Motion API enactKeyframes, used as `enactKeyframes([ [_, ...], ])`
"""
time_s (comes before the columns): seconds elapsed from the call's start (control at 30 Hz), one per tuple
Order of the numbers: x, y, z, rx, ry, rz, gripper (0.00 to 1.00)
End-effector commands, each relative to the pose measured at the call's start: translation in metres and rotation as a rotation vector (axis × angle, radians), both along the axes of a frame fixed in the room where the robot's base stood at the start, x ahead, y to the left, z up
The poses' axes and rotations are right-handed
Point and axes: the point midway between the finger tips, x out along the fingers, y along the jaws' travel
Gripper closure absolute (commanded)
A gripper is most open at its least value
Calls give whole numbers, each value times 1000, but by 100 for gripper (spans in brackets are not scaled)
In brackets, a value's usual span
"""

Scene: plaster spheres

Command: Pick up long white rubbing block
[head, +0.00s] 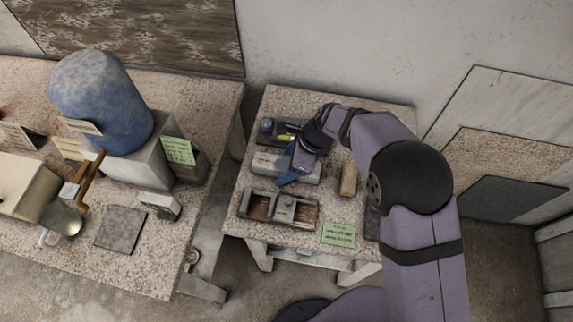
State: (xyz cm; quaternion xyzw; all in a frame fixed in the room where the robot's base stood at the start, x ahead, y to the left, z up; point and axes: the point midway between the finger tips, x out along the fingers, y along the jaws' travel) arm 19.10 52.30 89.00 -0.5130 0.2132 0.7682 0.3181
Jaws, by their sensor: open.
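A long pale, whitish block (266,163) lies on the small speckled table, and looks like the long white rubbing block. My gripper (289,172) is over its middle, with a blue finger angled down across it. The gripper is open. The gripper covers part of the block, and I cannot tell whether the fingers touch it.
A dark tray (267,137) with a blue item and a yellow item sits behind the block. A compartmented wooden box (258,207) is in front. A tan block (348,180) stands to the right. A green note (339,235) lies near the front edge.

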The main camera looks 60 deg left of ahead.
Motion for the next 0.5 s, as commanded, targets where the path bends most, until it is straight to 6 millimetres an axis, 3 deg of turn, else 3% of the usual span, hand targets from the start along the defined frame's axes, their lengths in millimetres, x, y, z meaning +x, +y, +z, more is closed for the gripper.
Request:
enactKeyframes([
  [0.2, 0, 0, 0, 1, -1, 1, 39],
  [0.47, 0, 0, 0, 1, -1, 1, 99],
  [0.5, 0, 0, 0, 1, -1, 1, 100],
])
